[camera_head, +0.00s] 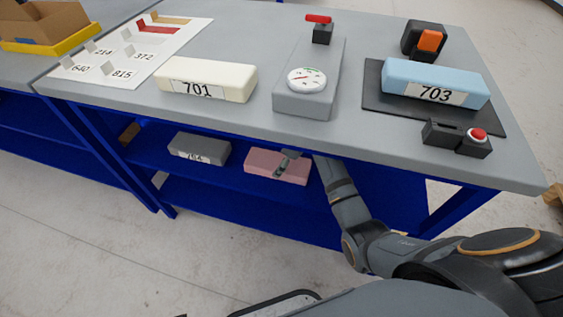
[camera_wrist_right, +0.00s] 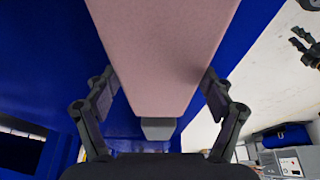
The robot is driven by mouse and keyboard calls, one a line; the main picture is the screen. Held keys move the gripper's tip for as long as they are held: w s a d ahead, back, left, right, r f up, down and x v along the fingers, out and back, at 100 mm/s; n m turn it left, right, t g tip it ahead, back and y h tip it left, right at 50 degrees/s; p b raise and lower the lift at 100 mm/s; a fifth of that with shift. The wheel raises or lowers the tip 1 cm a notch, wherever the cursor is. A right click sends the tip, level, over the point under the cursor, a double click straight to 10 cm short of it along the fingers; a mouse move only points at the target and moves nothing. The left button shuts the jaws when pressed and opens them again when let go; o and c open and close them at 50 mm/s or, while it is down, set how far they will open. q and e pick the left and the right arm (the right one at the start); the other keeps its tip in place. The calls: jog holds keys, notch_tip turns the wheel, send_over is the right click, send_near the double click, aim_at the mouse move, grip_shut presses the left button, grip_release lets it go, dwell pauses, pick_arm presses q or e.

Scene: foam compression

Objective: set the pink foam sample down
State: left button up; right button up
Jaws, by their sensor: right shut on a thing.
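The pink foam sample (camera_head: 262,165) is a block at the blue lower shelf (camera_head: 150,153) under the table, in the head view. My right gripper (camera_head: 288,160) is at the block, its arm reaching in under the tabletop from the right. In the right wrist view the pink block (camera_wrist_right: 162,60) fills the upper middle, with the fingers of my right gripper (camera_wrist_right: 160,95) on both its sides, shut on it. I cannot tell whether its underside touches the shelf.
A grey block (camera_head: 200,149) labelled 704 sits on the shelf left of the pink one. On the tabletop (camera_head: 330,137) stand a cream block (camera_head: 206,79) labelled 701, a gauge device (camera_head: 308,85) and a blue block (camera_head: 436,82) labelled 703. The table edge overhangs the shelf.

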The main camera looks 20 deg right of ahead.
jog(key=o, duration=0.8)
pick_arm(q)
jog(key=shift+s, duration=0.1)
pick_arm(e)
jog(key=shift+r, duration=0.1)
jog(key=shift+s+d+r+p, duration=0.45)
jog(key=shift+d+r, duration=0.1)
jog(key=shift+d, duration=0.2)
jog(key=s+d, duration=0.4)
jog(key=d, duration=0.1)
jog(key=s+d+p, duration=0.1)
jog(key=d, duration=0.2)
jog(key=shift+s+d, duration=0.25)
jog(key=shift+s, duration=0.15)
jog(key=shift+s+d, duration=0.15)
pick_arm(q)
jog(key=s, duration=0.1)
jog(key=s+f, duration=0.1)
jog(key=s, duration=0.1)
jog(key=shift+a, duration=0.15)
jog(key=shift+w+r, duration=0.1)
